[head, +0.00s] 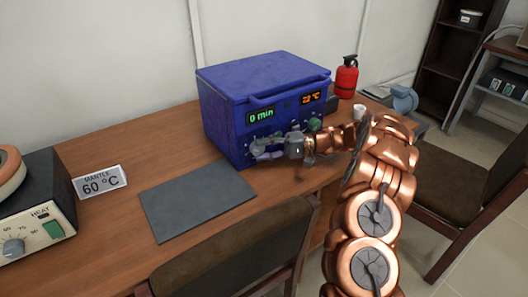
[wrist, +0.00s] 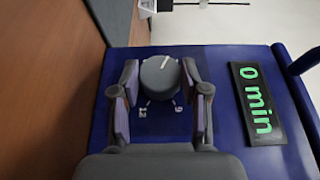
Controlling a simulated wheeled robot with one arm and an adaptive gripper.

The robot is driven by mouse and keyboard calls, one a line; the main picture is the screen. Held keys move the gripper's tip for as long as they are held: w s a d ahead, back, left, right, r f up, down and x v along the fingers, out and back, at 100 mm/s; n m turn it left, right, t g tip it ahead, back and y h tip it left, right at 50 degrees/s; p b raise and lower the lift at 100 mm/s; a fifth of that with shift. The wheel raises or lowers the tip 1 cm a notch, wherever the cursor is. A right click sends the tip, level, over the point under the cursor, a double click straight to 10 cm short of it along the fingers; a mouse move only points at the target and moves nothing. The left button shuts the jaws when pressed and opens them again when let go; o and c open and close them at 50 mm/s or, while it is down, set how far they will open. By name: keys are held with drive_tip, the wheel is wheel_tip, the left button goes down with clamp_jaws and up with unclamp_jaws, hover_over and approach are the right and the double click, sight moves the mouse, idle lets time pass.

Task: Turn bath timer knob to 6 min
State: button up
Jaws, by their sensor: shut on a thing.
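The blue bath (head: 222,112) stands on the wooden desk. Its green timer display (head: 260,116) reads "0 min", and the same display shows in the wrist view (wrist: 256,103). My gripper (wrist: 160,90) is closed around the knob, one finger on each side. In the head view my gripper (head: 262,149) is at the lower left of the bath's front and hides the knob.
A grey mat (head: 197,200) lies on the desk before the bath. A heating mantle (head: 30,210) and a "MANTLE 60 °C" sign (head: 101,182) are at left. A red extinguisher (head: 346,77) stands behind right. Chairs (head: 235,250) stand in front.

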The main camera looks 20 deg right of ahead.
drive_tip(key=shift+f+y, duration=0.1)
drive_tip(key=shift+y, duration=0.2)
idle(0.4)
drive_tip(key=o, duration=1.1)
drive_tip(key=shift+o, duration=0.2)
drive_tip(key=shift+o, duration=0.3)
drive_tip(key=r, duration=0.5)
drive_tip(key=w+r, duration=0.1)
drive_tip(key=r, duration=0.2)
drive_tip(key=shift+d+r, duration=0.25)
drive_tip(key=shift+d, duration=0.15)
drive_tip(key=s+a+r, duration=0.1)
drive_tip(key=s+r, duration=0.1)
drive_tip(key=shift+a+r, duration=0.35)
drive_tip(key=shift+c, duration=0.3)
drive_tip(key=shift+w+d+f, duration=0.45)
drive_tip(key=shift+w, duration=0.05)
